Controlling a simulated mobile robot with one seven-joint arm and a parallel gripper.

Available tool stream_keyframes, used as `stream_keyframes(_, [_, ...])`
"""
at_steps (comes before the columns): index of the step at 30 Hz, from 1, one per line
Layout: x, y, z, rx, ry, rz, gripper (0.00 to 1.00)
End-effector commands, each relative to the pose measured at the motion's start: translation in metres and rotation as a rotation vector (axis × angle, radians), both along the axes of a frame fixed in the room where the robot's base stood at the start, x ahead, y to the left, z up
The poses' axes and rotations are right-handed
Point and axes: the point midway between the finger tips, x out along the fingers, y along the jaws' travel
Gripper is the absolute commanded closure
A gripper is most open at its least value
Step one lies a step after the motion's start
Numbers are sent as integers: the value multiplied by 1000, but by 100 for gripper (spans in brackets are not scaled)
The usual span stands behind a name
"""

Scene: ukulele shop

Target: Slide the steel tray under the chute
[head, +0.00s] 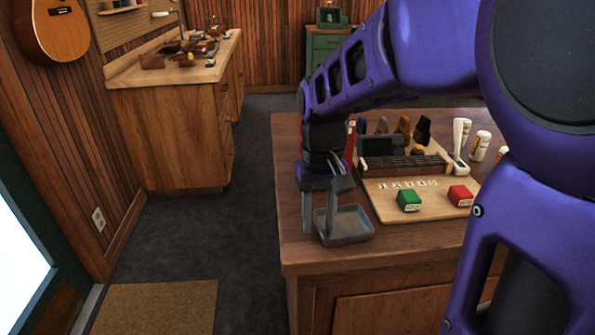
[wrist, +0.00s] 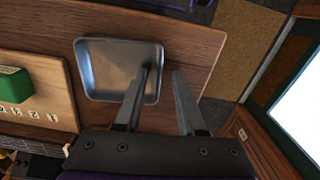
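The steel tray (head: 350,228) is a shallow, empty grey pan near the front left corner of the wooden counter. It also shows in the wrist view (wrist: 104,67). My gripper (head: 318,232) is open and points down at the tray's left side. In the wrist view, one finger of my gripper (wrist: 162,71) reaches over the tray's inside and the other is outside its rim, so the rim lies between them. I cannot tell whether either finger touches it. A dark device (head: 385,155) stands on a pale board; I cannot make out a chute for sure.
White bottles (head: 480,146) stand behind, at the right. The counter (head: 430,238) is bare in front of the board. Its left edge is close to my gripper.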

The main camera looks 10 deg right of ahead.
Motion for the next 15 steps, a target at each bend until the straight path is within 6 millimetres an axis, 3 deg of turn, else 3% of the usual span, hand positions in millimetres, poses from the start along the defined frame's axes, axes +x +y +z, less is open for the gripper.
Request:
stream_keyframes(5, [0, 0, 0, 0, 0, 0, 61])
stream_keyframes(12, [0, 0, 0, 0, 0, 0, 100])
stream_keyframes(15, [0, 0, 0, 0, 0, 0, 100])
